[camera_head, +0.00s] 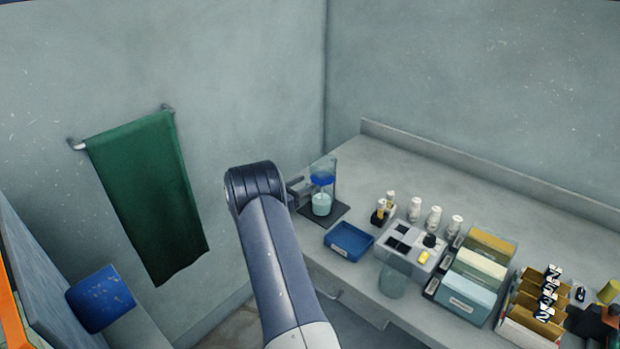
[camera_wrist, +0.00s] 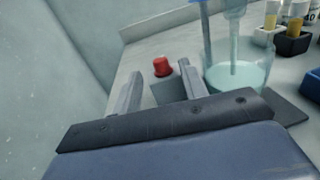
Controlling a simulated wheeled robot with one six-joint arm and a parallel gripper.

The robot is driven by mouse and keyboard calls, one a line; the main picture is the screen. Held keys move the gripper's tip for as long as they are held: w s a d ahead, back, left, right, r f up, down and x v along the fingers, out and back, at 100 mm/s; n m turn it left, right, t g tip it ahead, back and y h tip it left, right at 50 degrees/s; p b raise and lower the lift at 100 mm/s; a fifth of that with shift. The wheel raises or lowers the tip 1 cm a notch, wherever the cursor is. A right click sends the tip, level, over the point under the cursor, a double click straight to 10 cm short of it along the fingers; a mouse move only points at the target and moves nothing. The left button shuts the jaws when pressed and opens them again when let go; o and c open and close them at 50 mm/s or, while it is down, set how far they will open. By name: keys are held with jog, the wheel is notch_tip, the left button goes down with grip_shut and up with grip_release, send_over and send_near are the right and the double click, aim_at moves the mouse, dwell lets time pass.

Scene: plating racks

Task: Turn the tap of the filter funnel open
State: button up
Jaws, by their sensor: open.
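The filter funnel (camera_head: 322,168), clear with a blue part, stands over a beaker of pale teal liquid (camera_head: 321,204) on a dark mat. The wrist view shows the funnel's stem (camera_wrist: 235,42) reaching into the beaker (camera_wrist: 236,76). A red knob (camera_wrist: 161,66) sits by a grey block left of the beaker; I cannot tell for certain that it is the tap, nor how it is turned. My gripper (camera_wrist: 159,70) is open, its fingers apart on either side of the knob in the picture. In the head view my gripper (camera_head: 299,191) is left of the funnel, partly behind my arm.
A blue tray (camera_head: 348,242) lies in front of the mat (camera_head: 336,213). Small bottles (camera_head: 434,217), a grey rack (camera_head: 410,243) and file boxes (camera_head: 474,275) stand to the right. A wall rises close on the left, with a green towel (camera_head: 147,200) hanging there.

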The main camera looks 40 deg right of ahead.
aim_at(316, 179)
jog(key=shift+d, duration=1.6)
grip_shut()
jog(key=shift+f, duration=0.1)
